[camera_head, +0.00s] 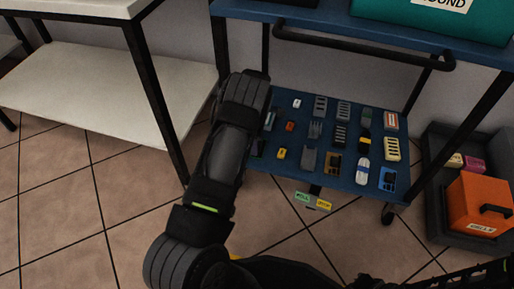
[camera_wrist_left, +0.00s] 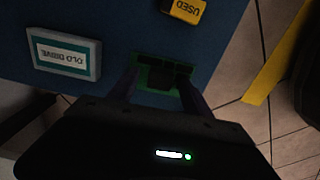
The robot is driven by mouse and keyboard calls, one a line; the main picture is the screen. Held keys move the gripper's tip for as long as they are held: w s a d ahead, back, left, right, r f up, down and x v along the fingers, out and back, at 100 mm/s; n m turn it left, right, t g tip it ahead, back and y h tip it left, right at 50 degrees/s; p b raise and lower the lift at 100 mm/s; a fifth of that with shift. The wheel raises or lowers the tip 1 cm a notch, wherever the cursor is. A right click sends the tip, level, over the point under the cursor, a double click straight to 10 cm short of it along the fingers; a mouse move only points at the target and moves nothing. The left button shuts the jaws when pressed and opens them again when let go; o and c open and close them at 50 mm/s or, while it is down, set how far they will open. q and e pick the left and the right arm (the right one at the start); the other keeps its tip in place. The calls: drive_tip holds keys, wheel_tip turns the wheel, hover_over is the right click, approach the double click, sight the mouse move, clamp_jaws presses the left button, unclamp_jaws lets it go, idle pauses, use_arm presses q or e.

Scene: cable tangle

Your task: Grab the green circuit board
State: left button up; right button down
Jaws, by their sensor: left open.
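The green circuit board (camera_wrist_left: 160,75) lies on the blue shelf, near its edge, in the left wrist view. Dark parts sit on it. My left gripper (camera_wrist_left: 160,96) is open, with one dark finger at each side of the board; I cannot tell whether they touch it. My right gripper is not in view.
A white and teal box marked OLD DRIVE (camera_wrist_left: 66,54) and a yellow USED item (camera_wrist_left: 184,10) lie near the board. Several small parts fill the blue shelf (camera_head: 345,187). Cart legs and a rail frame it. A white table (camera_head: 95,100) stands left; an orange case (camera_head: 478,205) sits right.

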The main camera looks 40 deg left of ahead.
use_arm(q)
drive_tip(key=shift+c, duration=0.5)
clamp_jaws()
idle(0.3)
